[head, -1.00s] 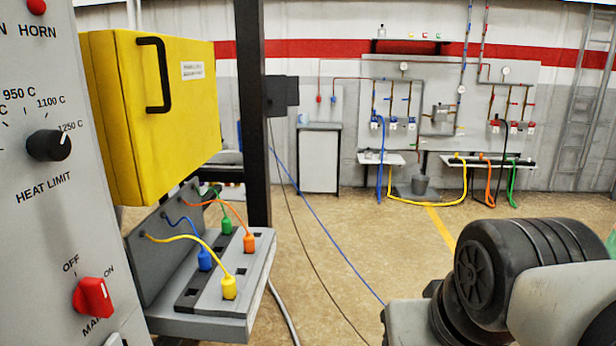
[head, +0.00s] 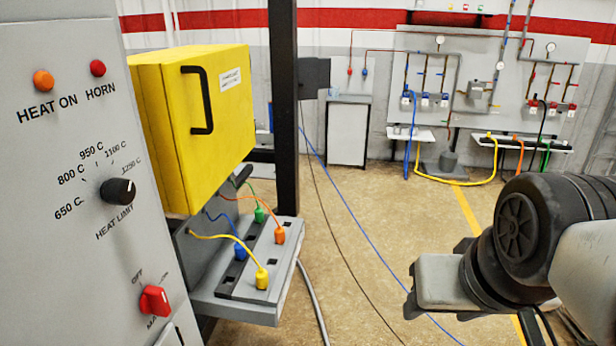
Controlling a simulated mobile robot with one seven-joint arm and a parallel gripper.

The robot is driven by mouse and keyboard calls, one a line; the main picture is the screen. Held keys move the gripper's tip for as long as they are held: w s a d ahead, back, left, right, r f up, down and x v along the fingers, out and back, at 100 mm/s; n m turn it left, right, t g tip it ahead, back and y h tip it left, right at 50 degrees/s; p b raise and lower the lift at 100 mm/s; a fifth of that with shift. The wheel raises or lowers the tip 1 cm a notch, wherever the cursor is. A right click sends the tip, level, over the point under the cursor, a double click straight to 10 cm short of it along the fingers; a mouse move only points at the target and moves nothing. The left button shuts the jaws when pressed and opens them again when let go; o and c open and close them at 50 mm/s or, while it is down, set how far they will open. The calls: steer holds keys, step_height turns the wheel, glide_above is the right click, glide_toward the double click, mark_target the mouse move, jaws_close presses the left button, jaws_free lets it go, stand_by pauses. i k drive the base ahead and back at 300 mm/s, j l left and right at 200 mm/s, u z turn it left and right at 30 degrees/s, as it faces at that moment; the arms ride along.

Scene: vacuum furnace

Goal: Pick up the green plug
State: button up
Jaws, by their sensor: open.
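The green plug (head: 259,214) stands upright in the far part of a grey socket shelf (head: 240,309), with a green cable running back to the panel behind. An orange plug (head: 279,235) stands just right of it, a blue plug (head: 240,251) nearer, and a yellow plug (head: 262,279) nearest. The orange cable passes close by the green plug. My gripper (head: 409,296) shows at the lower right, pointing left, well right of the shelf and touching nothing. It is open and empty; its fingers show only partly.
A yellow box (head: 190,125) with a black handle overhangs the back of the shelf. A dark post (head: 285,120) stands behind it. A grey control panel (head: 75,190) with knobs fills the left. Open floor lies between shelf and gripper, crossed by cables.

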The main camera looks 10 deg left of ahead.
mark_target(259, 213)
steer(key=i+l+u, duration=0.1)
steer(key=u, duration=0.25)
steer(key=i+l+u, duration=0.15)
steer(key=i+u, duration=0.2)
steer(key=i+l+u, duration=0.15)
steer(key=u, duration=0.15)
steer(key=i+l+u, duration=0.1)
steer(key=i+l, duration=0.6)
steer(key=i+l+u, duration=0.1)
steer(key=i+l, duration=0.55)
steer(key=l, duration=0.25)
